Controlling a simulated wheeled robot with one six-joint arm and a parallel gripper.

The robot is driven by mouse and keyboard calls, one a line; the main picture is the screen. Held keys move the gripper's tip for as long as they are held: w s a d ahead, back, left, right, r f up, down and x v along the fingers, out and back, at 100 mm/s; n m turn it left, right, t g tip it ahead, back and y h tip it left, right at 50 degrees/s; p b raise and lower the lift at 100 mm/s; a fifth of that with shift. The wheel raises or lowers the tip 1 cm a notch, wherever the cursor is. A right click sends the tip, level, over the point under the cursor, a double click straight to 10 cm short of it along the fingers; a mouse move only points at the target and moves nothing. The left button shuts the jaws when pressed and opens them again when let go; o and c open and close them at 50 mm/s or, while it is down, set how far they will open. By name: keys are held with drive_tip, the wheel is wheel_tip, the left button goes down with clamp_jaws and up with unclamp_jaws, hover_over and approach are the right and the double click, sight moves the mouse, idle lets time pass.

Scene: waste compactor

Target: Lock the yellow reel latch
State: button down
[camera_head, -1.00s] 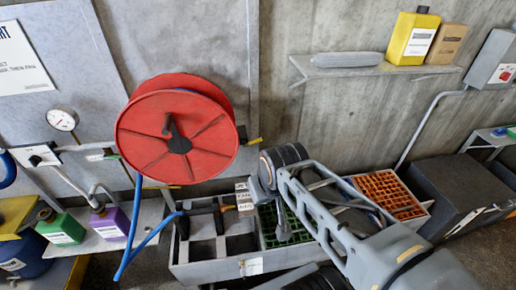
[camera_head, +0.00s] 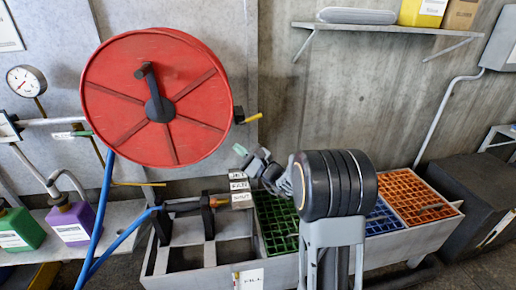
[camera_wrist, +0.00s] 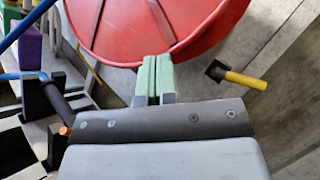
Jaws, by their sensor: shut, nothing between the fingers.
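The red hose reel (camera_head: 125,115) with a black crank is mounted on the wall at the left. The yellow reel latch (camera_head: 251,118), a short yellow handle on a black block, sits just beyond the reel's right edge. In the wrist view the latch (camera_wrist: 240,80) lies to the right of my fingers, apart from them, its handle pointing right and slightly down. My gripper (camera_head: 242,151) is below the latch in the head view. In the wrist view my gripper (camera_wrist: 153,60) has its pale green fingers shut and empty, in front of the reel's lower rim (camera_wrist: 120,58).
A grey trough (camera_head: 205,277) below holds green, blue and orange grates. A blue hose (camera_head: 99,215) hangs from the reel. A shelf (camera_head: 390,28) is on the wall at upper right. The wall between latch and shelf is clear.

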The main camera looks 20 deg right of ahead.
sight(251, 118)
drive_tip(key=w+d+f+m+t+h+b, duration=0.3)
drive_tip(key=d+f+m+t+h, duration=0.3)
drive_tip(key=d+f+m+h, duration=0.2)
drive_tip(key=d+m+h+b, duration=0.1)
drive_tip(key=d+m+h, duration=0.1)
drive_tip(key=d+h, duration=0.2)
drive_tip(key=shift+d+f, duration=0.3)
drive_tip(key=shift+f, duration=0.1)
drive_tip(key=w+a+r+b, duration=0.1)
drive_tip(key=w+r, duration=0.8)
drive_tip(key=shift+w+a, duration=0.2)
drive_tip(key=shift+r+n+y, duration=0.2)
drive_tip(key=shift+n+y, duration=0.8)
drive_tip(key=shift+n, duration=0.3)
